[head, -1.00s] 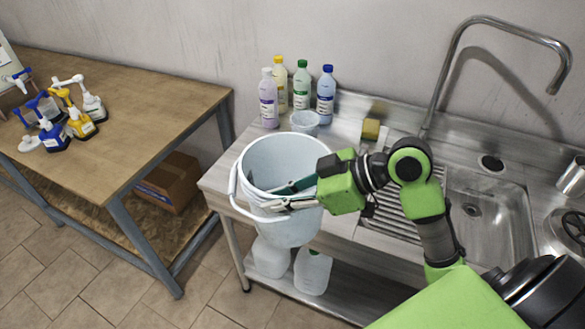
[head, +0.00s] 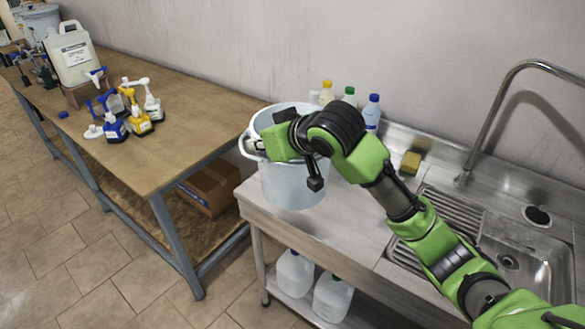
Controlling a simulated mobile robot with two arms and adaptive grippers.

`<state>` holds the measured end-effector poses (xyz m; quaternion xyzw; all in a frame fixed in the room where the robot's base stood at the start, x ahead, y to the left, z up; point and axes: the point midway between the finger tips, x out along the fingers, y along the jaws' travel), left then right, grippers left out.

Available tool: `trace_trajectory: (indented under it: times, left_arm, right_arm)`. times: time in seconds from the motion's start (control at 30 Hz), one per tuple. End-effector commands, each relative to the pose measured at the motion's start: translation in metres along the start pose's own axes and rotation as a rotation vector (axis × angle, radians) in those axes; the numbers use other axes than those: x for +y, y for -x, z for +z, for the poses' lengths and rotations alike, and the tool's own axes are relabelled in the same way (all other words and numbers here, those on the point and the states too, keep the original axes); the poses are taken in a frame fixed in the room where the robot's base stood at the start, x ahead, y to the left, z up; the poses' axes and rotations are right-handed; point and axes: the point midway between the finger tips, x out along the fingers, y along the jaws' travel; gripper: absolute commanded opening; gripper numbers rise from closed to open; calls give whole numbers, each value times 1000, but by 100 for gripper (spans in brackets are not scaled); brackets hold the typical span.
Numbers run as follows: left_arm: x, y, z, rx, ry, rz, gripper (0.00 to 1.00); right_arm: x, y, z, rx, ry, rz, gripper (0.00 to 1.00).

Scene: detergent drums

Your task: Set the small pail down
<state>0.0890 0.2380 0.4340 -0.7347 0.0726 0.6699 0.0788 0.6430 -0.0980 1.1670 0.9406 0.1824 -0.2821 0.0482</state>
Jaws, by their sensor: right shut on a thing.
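The small pail (head: 288,186) is pale white-blue and upright, with its open rim at the top. It is at the left end of the steel sink counter (head: 345,222); I cannot tell whether its base touches the top. My right gripper (head: 256,147) is shut on the pail at its near left rim. The wrist and forearm cover the right part of the rim and the fingertips are mostly hidden. My left gripper is not in view.
Several bottles, among them a blue-capped one (head: 372,113), stand behind the pail by the wall. A yellow sponge (head: 411,163) and the tall tap (head: 494,105) are to the right. A wooden table (head: 185,130) with pump bottles stands left. Jugs (head: 294,272) sit on the lower shelf.

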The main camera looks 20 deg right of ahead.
Motion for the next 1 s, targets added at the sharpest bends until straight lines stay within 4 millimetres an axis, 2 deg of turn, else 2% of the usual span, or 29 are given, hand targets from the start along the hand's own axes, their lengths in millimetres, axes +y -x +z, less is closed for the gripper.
trace_trajectory:
  times: [0.03, 0.23, 0.4, 0.7, 0.83, 1.0]
  left_arm:
    - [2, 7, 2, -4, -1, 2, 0]
    - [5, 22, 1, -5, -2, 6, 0]
    - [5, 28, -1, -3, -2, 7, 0]
    - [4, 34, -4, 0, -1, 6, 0]
    - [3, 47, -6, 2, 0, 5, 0]
    - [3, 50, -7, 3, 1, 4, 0]
  right_arm:
    - [14, -6, 0, -4, -4, 5, 0]
    - [58, -38, 4, -3, -3, 4, 0]
    - [78, -67, 26, -3, -2, -1, 0]
    - [96, -89, 41, 0, 1, -1, 0]
    - [96, -98, 56, -2, 0, -2, 0]
    - [96, -105, 66, 3, 3, -1, 0]
